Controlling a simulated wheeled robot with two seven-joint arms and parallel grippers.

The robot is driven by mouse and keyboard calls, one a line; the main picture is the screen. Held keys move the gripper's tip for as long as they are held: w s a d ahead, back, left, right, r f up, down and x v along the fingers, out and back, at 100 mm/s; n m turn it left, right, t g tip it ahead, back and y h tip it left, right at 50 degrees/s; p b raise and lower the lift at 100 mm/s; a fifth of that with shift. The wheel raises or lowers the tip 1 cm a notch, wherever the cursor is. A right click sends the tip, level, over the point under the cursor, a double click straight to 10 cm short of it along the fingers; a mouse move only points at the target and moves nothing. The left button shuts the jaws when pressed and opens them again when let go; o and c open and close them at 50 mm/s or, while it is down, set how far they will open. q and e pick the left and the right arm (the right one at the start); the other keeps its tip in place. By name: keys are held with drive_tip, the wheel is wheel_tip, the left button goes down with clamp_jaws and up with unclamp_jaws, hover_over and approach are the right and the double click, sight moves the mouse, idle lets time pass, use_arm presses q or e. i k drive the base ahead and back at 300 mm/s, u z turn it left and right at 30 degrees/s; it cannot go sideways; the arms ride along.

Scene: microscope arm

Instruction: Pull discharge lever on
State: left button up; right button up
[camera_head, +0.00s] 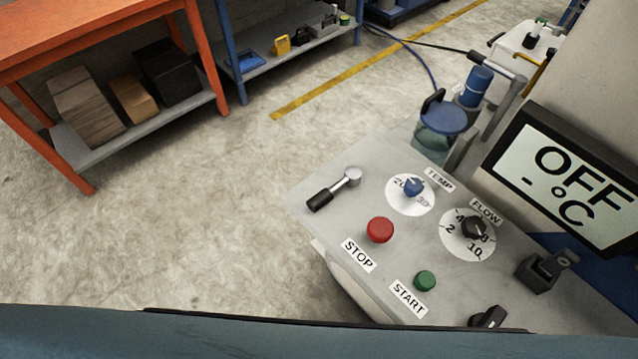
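A lever (335,189) with a black grip and a round metal hub lies at the left corner of the grey control panel (310,195). Its grip points down and left, close to the panel's left edge. It has no label that I can see. A black toggle-like part (545,270) stands at the panel's right side, also with no readable label. I cannot tell from a label which one is the discharge lever. Neither of my grippers is in view, and nothing touches the controls.
The panel also holds a red STOP button (380,230), a green START button (425,280), a blue TEMP knob (413,187) and a black FLOW knob (474,229). A display (570,180) reads OFF. An orange table (75,35) stands at left; the floor between is clear.

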sight(352, 178)
drive_tip(key=k, duration=0.85)
drive_tip(key=z, duration=0.65)
drive_tip(key=i, duration=0.55)
drive_tip(key=u, duration=0.4)
